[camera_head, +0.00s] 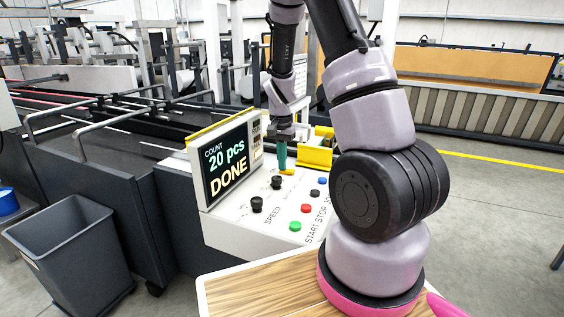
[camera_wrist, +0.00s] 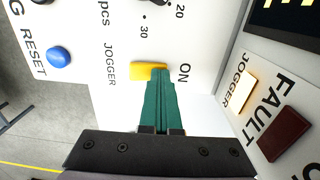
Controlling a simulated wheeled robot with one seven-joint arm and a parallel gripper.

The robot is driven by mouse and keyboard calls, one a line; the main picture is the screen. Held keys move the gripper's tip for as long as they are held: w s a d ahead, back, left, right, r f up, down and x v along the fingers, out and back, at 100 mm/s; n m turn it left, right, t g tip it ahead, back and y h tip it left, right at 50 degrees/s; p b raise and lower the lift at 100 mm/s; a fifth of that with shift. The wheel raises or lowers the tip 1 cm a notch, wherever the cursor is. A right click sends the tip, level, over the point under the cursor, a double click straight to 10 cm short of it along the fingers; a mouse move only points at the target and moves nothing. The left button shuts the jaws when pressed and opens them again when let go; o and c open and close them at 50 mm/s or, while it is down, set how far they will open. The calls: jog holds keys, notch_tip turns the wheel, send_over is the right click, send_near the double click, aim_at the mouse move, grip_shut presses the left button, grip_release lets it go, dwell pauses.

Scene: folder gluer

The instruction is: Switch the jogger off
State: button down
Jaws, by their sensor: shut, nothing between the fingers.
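The jogger switch is a yellow rocker (camera_wrist: 143,71) on the white panel, between the printed words JOGGER and ON in the wrist view. It also shows in the head view (camera_head: 287,172) just below my fingertips. My gripper (camera_wrist: 160,74) has its teal fingers shut and empty, with the tips at the ON-side part of the switch, covering some of it. In the head view my gripper (camera_head: 281,166) points down at the panel. I cannot tell whether the tips touch the switch. The JOGGER lamp (camera_wrist: 238,91) looks lit, pale yellow.
A dark red FAULT lamp (camera_wrist: 284,134) sits beside the JOGGER lamp. A blue RESET button (camera_wrist: 59,56) is on the panel. The screen (camera_head: 228,160) reads COUNT 20 pcs DONE. Black knobs (camera_head: 257,204), a red button (camera_head: 306,208) and a green button (camera_head: 295,226) stand nearby.

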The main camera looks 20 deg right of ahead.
aim_at(279, 172)
jog(key=shift+s+d+r, duration=0.3)
jog(key=shift+s+d, duration=0.15)
jog(key=shift+d, duration=0.05)
notch_tip(279, 172, up, 14)
jog(key=w+a, duration=0.2)
dwell(0.4)
jog(key=shift+s, duration=0.1)
